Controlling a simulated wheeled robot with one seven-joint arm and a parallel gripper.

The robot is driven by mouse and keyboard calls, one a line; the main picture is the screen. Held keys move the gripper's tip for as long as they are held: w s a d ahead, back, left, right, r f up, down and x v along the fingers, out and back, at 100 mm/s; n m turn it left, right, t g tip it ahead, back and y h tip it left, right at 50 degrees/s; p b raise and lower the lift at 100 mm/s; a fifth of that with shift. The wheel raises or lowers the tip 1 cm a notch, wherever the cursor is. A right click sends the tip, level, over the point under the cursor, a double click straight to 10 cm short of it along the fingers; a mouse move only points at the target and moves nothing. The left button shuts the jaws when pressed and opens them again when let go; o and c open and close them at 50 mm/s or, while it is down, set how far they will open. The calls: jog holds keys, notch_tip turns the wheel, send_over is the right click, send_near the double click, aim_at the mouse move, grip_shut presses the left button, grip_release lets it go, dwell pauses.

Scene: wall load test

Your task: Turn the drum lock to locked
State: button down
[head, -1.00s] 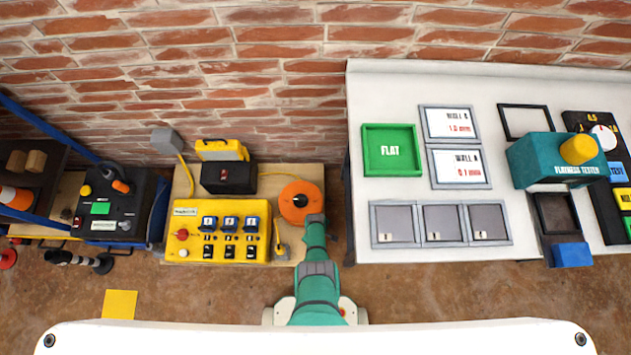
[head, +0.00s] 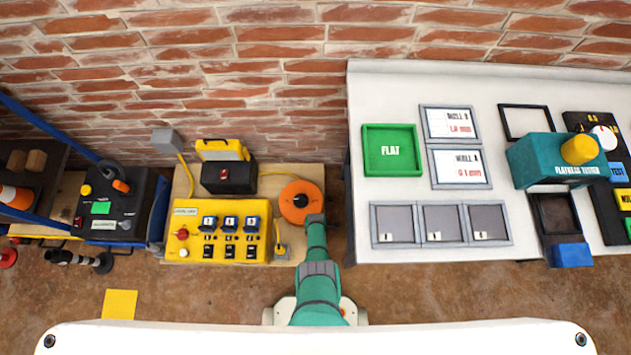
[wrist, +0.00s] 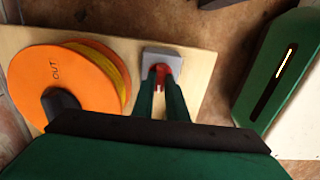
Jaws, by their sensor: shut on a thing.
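The orange cable drum (head: 300,203) stands on the right part of the wooden board, with a dark hub. The drum lock shows in the wrist view as a grey block (wrist: 150,54) with a red lever (wrist: 160,69), just right of the drum. My gripper (wrist: 160,88) is shut on the red lever, one green finger on each side. The fingers partly cover the lever, and its exact angle is hard to tell. In the head view my arm hides the lock.
A yellow switch box (head: 215,232) and a black case (head: 228,178) stand left of the drum on the wooden board (head: 313,172). A white table (head: 415,85) with panels and a teal tester (head: 550,158) is close on the right. The brick wall is behind.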

dwell(0.4)
jog(key=c, duration=1.8)
grip_release()
jog(key=shift+d, duration=0.1)
jog(key=shift+o, duration=0.2)
jog(key=shift+r, duration=0.1)
jog(key=shift+r, duration=0.35)
notch_tip(320, 180, up, 10)
